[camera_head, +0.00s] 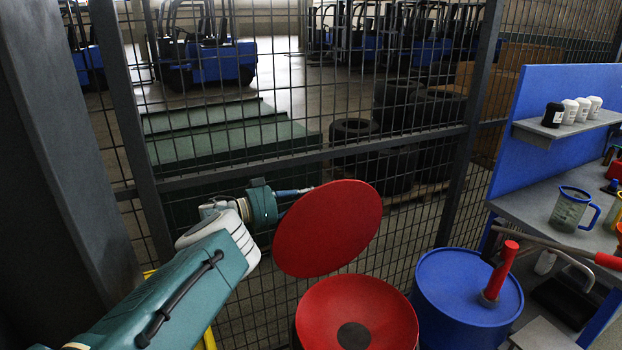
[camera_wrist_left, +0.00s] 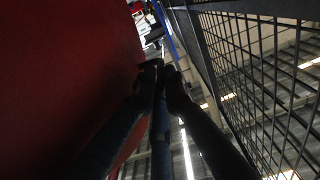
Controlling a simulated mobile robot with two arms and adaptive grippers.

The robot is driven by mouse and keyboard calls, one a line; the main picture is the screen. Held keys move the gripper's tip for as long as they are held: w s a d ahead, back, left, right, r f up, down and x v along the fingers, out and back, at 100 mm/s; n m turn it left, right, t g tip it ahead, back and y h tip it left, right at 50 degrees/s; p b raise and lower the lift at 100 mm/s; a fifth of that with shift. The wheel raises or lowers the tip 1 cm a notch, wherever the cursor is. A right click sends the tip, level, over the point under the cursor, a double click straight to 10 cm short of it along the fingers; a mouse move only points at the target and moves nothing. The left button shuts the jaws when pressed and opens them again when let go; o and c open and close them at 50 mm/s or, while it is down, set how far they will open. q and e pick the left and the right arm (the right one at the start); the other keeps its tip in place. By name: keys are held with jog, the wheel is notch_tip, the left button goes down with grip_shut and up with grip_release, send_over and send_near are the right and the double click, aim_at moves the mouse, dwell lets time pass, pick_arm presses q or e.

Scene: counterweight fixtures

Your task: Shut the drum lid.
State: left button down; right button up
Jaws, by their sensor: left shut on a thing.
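The red round drum lid (camera_head: 328,228) stands tilted up, raised above the open drum's red funnel-shaped top (camera_head: 340,298), which has a dark centre. In the left wrist view the lid (camera_wrist_left: 65,80) fills the left side as a dark red surface. My left gripper (camera_head: 305,191) reaches in from the left to the lid's upper left rim. Its fingertips are partly hidden at the lid. In the left wrist view its fingers (camera_wrist_left: 160,75) are close together beside the lid; the exact grip point is dark. My right gripper is not in view.
A wire mesh fence (camera_head: 290,160) rises close behind. A blue workbench (camera_head: 560,150) with a jug (camera_head: 570,208) is on the right.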

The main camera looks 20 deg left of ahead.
pick_arm(q)
jog(key=s+d+f+m+p, duration=0.3)
jog(key=s+d+p, duration=0.5)
jog(key=d, duration=0.3)
jog(key=shift+s+m, duration=0.6)
jog(key=shift+s, duration=0.3)
jog(key=c, duration=1.9)
grip_release()
jog(key=shift+o, duration=0.3)
jog(key=shift+s+r, duration=0.15)
jog(key=shift+s, duration=0.05)
